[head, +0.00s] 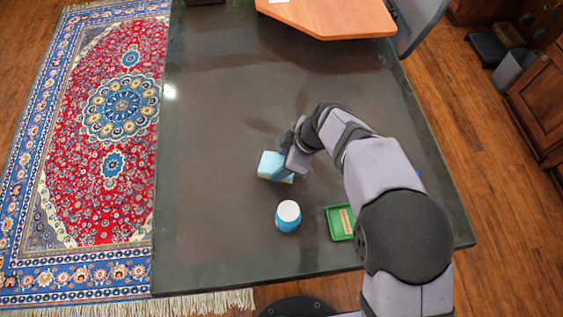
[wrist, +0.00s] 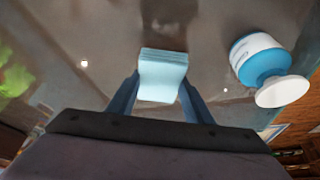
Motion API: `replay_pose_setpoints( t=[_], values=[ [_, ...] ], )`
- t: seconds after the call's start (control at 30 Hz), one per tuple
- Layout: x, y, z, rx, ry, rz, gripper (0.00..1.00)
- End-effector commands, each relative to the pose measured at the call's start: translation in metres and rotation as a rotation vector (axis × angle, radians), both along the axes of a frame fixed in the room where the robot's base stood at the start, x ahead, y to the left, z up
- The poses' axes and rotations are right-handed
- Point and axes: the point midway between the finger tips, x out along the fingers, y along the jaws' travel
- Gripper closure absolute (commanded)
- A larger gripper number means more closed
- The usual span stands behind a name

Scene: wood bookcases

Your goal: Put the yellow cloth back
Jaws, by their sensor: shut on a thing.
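No yellow cloth shows clearly in either view. My gripper (head: 287,167) is shut on a light blue, layered block (head: 270,162), which looks like a folded cloth. In the wrist view the block (wrist: 162,75) sits between my two dark blue fingers (wrist: 160,88). In the head view it is over the middle of the dark table (head: 225,220); I cannot tell whether it touches the table. A green tray (head: 331,225) with a tan piece (head: 347,219) in it lies to the lower right, partly hidden by my arm.
A wooden board-like top (head: 330,15) is at the far edge. The table's left side is clear.

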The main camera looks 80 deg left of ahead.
Motion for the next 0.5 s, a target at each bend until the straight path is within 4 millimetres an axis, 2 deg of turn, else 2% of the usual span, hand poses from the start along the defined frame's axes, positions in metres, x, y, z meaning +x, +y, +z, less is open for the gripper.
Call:
replay_pose_setpoints(
  t=[0.13,0.5],
  values=[
    [0.0,0.0,-0.011,0.0,-0.001,0.0,0.75],
    [0.0,0.0,-0.015,0.001,-0.001,0.001,0.75]
  ],
)
